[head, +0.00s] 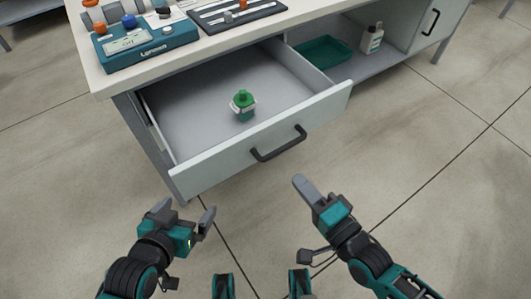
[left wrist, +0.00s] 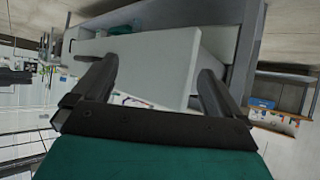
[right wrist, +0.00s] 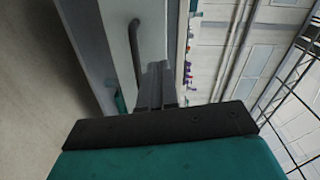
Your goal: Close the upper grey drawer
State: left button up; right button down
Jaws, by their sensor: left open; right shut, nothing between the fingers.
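The upper grey drawer (head: 185,165) is pulled far out from under the bench in the head view. A dark bar handle (head: 279,145) sits on its front. A small green bottle with a pale label (head: 243,105) stands inside it. My left gripper (head: 183,216) is open and empty, in front of the drawer's left end. My right gripper (head: 303,184) is shut and empty, in front of the drawer front and a little below the handle in the picture. The handle also shows in the right wrist view (right wrist: 134,55), beside the shut fingers. Neither gripper appears to touch the drawer.
The bench top (head: 107,82) carries a teal device (head: 148,45) and a dark tray (head: 235,12). On an open shelf right of the drawer are a green tray (head: 319,51) and a white bottle (head: 373,38). A cabinet door (head: 432,22) stands further right. The floor in front is clear.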

jog(key=m, duration=0.1)
pick_arm(q)
notch_tip(320, 180, down, 3)
jog(key=b, duration=0.3)
jog(key=shift+f, duration=0.1)
pick_arm(e)
send_near(258, 134)
jog(key=shift+m+y, duration=0.3)
jog(key=shift+m, duration=0.1)
jog(key=x, duration=0.7)
jog(key=shift+d+f, duration=0.15)
pick_arm(q)
jog(key=shift+w, duration=0.1)
